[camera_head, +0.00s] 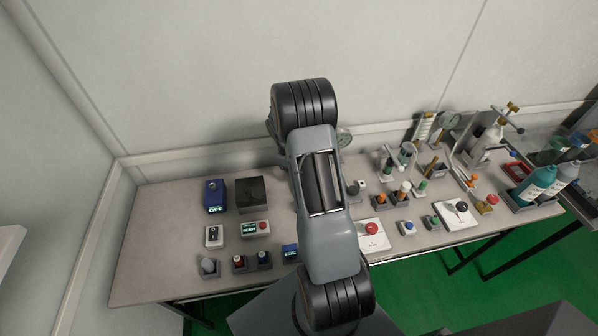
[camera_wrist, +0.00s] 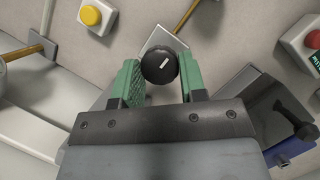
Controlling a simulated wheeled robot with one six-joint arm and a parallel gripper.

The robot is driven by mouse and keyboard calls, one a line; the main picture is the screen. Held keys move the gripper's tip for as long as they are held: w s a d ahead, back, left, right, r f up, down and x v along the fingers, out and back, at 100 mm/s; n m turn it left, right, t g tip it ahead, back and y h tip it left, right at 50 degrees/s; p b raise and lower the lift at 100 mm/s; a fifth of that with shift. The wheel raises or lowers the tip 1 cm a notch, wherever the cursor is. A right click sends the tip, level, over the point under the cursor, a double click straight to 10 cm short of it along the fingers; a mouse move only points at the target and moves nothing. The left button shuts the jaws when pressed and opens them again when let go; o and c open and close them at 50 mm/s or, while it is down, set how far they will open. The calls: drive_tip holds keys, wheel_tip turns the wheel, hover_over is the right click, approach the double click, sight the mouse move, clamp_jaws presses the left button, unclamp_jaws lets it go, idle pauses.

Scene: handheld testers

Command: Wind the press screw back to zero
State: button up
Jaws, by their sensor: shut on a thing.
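A round black knob (camera_wrist: 159,66) with a short white mark on its face shows in the wrist view. It lies between the two green-padded fingers of my gripper (camera_wrist: 160,77), which is shut on it. The white mark points at a slant, up and to the right. A pale plate (camera_wrist: 166,36) shows behind the knob, and most of it is hidden. I cannot tell from the frames whether this knob is the press screw. In the head view my arm covers the middle of the bench, and the gripper and knob are hidden behind it.
In the wrist view, a yellow button box (camera_wrist: 91,16) is upper left, a red button box (camera_wrist: 311,40) upper right and a dark blue device (camera_wrist: 291,148) lower right. The bench (camera_head: 150,245) carries several testers; its left end is clear. Bottles (camera_head: 533,184) stand far right.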

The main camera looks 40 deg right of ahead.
drive_tip(key=shift+f, duration=0.1)
idle(0.4)
drive_tip(key=o, duration=0.9)
drive_tip(key=v, duration=1.4)
drive_tip(key=shift+b, duration=0.4)
drive_tip(key=shift+f, duration=0.1)
drive_tip(key=s+a+r+m+t, duration=0.1)
drive_tip(key=s+a+r+t, duration=0.1)
drive_tip(key=s+a, duration=0.4)
drive_tip(key=s+a+r+m+t+y, duration=0.1)
drive_tip(key=s+a+r+t, duration=0.2)
drive_tip(key=s+a, duration=0.3)
drive_tip(key=s+a+r+m+t, duration=0.1)
drive_tip(key=s+a+r+t, duration=0.1)
drive_tip(key=s+a, duration=0.4)
drive_tip(key=shift+a+r+m+t, duration=0.2)
drive_tip(key=shift+a+m+t, duration=0.2)
drive_tip(key=shift+t, duration=0.1)
